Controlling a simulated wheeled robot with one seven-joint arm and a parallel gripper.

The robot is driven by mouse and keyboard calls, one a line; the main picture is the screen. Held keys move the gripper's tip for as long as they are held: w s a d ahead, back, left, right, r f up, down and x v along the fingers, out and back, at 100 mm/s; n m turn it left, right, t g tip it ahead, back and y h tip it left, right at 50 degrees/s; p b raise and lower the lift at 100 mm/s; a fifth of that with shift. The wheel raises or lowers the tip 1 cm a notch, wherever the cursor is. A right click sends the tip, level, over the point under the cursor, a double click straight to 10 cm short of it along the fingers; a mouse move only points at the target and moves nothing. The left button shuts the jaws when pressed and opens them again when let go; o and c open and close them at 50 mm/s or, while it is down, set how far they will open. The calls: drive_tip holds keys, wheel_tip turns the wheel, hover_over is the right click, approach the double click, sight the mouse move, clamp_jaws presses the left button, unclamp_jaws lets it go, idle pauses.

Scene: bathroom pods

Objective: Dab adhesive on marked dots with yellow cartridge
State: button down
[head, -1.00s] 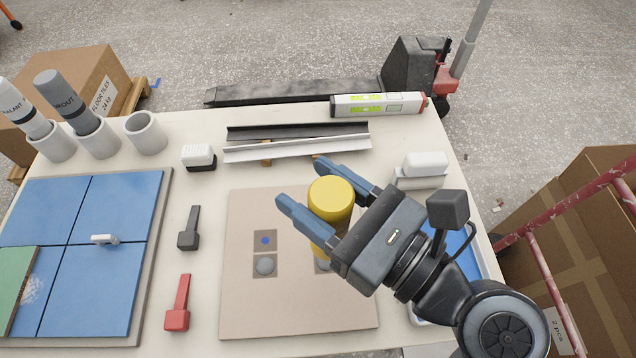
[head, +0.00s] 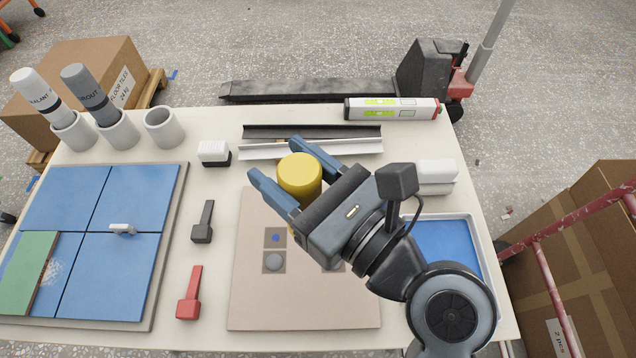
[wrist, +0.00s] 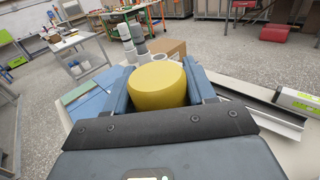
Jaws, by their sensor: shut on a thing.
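My gripper (head: 277,161) is shut on the yellow cartridge (head: 299,174), which stands roughly upright between the blue fingers. The wrist view shows the cartridge's round end (wrist: 158,84) between both fingers. The cartridge is over the beige board (head: 300,305); its lower end is mostly hidden by my gripper, so its height above the board cannot be told. On the board's left, a brown patch has a blue dot (head: 275,238). Below it, a patch carries a round grey dab (head: 273,262). Another grey dab (head: 335,266) shows partly at the right. The upper right area is hidden.
A red tool (head: 189,294) and a dark tool (head: 203,222) lie left of the board. Blue tiles (head: 105,275) are further left. Metal profiles (head: 265,151), a white block (head: 214,152) and a level (head: 391,108) lie behind. A blue tray (head: 488,262) is at right.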

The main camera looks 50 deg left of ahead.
drive_tip(key=s+a+r, duration=0.2)
drive_tip(key=s+a, duration=0.1)
drive_tip(key=a, duration=0.2)
wheel_tip(320, 180, down, 6)
drive_tip(key=b, duration=0.3)
drive_tip(key=shift+b, duration=0.4)
drive_tip(key=shift+r+p, duration=0.1)
drive_tip(key=shift+p, duration=0.85)
idle(0.4)
drive_tip(key=shift+f+b, duration=0.3)
drive_tip(key=shift+f, duration=0.55)
idle(1.6)
drive_tip(key=shift+r, duration=0.15)
drive_tip(key=shift+r+p, duration=1.6)
drive_tip(key=shift+r, duration=0.4)
